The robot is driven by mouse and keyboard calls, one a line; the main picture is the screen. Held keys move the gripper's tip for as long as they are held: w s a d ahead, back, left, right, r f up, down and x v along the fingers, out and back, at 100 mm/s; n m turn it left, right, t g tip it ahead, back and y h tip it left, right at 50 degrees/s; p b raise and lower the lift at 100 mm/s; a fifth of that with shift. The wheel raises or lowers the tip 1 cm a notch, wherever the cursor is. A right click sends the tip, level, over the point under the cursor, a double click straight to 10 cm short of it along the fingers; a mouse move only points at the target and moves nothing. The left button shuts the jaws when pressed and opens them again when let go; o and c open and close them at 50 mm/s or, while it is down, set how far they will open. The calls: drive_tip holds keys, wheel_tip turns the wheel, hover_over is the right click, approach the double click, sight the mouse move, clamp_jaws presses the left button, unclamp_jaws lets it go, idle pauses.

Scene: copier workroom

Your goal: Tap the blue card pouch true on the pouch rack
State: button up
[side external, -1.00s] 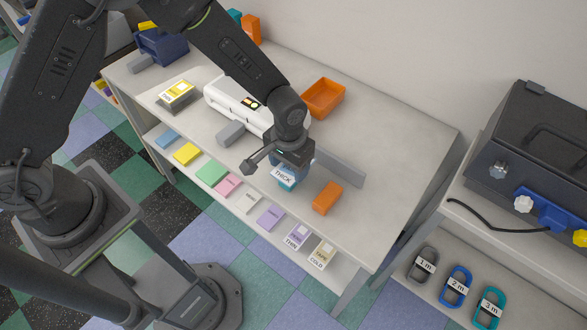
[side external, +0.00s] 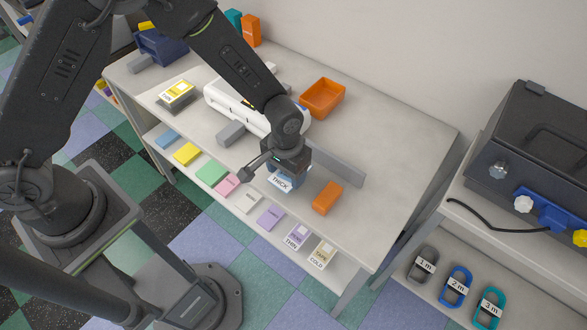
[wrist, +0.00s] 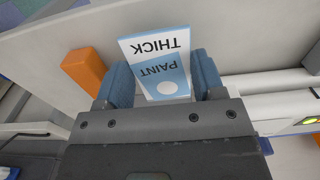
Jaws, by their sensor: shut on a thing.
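The blue card pouch (wrist: 158,68) is a flat blue and white card lettered THICK and PAINT; it also shows below my wrist in the side view (side external: 279,185). My gripper (wrist: 163,80) is shut on it, with one blue finger on each side. The card stands out from between the fingers. In the side view my gripper (side external: 283,180) is low over the front part of the table. I cannot tell whether the pouch's lower edge touches the surface. A long grey upright plate (side external: 342,168) stands just behind and right of it; I cannot tell whether this is the pouch rack.
An orange block (side external: 327,197) lies to the right and a grey block (side external: 231,134) to the left. A white machine (side external: 225,96) and an orange tray (side external: 323,97) are behind. Coloured cards line the front shelf (side external: 335,270). The table's right end is clear.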

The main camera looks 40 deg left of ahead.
drive_tip(key=w, duration=0.3)
drive_tip(key=shift+w, duration=0.25)
drive_tip(key=shift+s, duration=1.55)
drive_tip(key=shift+r, duration=0.1)
drive_tip(key=shift+r, duration=0.9)
drive_tip(key=shift+f, duration=0.1)
drive_tip(key=shift+s+f, duration=0.2)
drive_tip(key=shift+f, duration=0.75)
